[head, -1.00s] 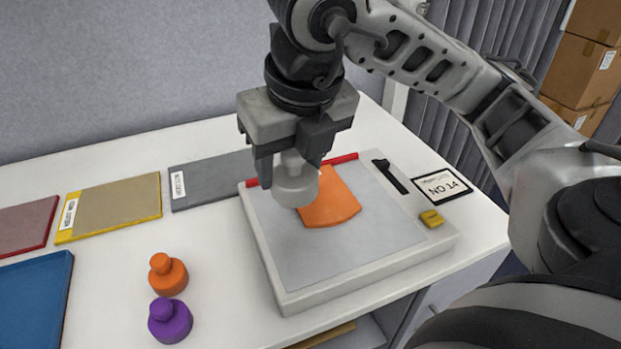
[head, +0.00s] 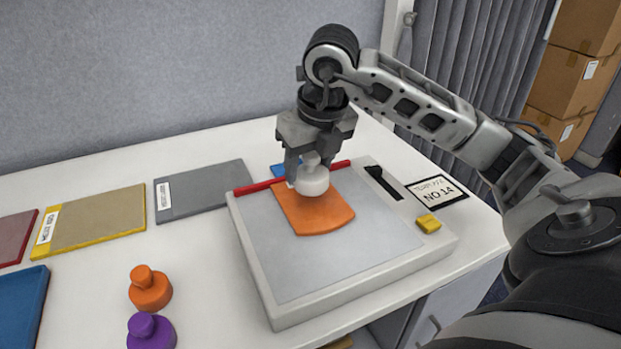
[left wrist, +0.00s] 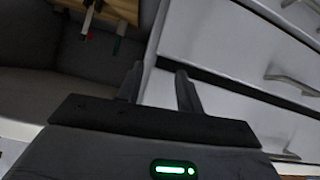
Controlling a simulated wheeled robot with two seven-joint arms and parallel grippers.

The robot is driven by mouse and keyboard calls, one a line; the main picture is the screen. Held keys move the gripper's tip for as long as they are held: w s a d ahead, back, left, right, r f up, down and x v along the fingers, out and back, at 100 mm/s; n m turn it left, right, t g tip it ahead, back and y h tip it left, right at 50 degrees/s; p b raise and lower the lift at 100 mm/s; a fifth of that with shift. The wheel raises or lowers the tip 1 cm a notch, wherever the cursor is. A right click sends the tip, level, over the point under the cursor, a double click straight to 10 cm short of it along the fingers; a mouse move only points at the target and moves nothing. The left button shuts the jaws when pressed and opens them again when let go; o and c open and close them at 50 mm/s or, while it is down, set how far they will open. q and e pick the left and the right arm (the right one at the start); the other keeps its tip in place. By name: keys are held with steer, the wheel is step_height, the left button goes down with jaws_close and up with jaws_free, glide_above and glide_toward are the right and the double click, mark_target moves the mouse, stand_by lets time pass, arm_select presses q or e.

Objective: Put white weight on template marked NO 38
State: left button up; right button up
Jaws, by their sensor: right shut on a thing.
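My right gripper (head: 308,164) is shut on the white weight (head: 313,183) and holds it upright over the back part of an orange template (head: 318,219). Whether the weight touches the template I cannot tell. The template lies on the grey top of a pale board (head: 385,248). In the left wrist view my left gripper (left wrist: 160,84) is open and empty, facing drawer fronts.
A blue piece (head: 279,171) shows behind the red bar. Orange (head: 150,291) and purple (head: 152,334) weights stand at left front. Grey (head: 205,188) and tan (head: 95,220) panels lie behind.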

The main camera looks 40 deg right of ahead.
mark_target(313, 169)
steer(key=shift+s+x, duration=0.15)
steer(key=shift+x, duration=0.7)
steer(key=shift+s+x, duration=0.15)
steer(key=shift+x, duration=0.7)
steer(key=shift+d+f, duration=0.1)
steer(key=shift+d, duration=0.05)
steer(key=shift+f, duration=0.15)
steer(key=o, duration=1.6)
steer(key=p+v, duration=0.1)
steer(key=v, duration=1)
steer(key=shift+r, duration=0.25)
steer(key=shift+s+r+p, duration=0.15)
steer(key=shift+r+p, duration=0.15)
steer(key=shift+r, duration=0.1)
steer(key=shift+s+f, duration=0.1)
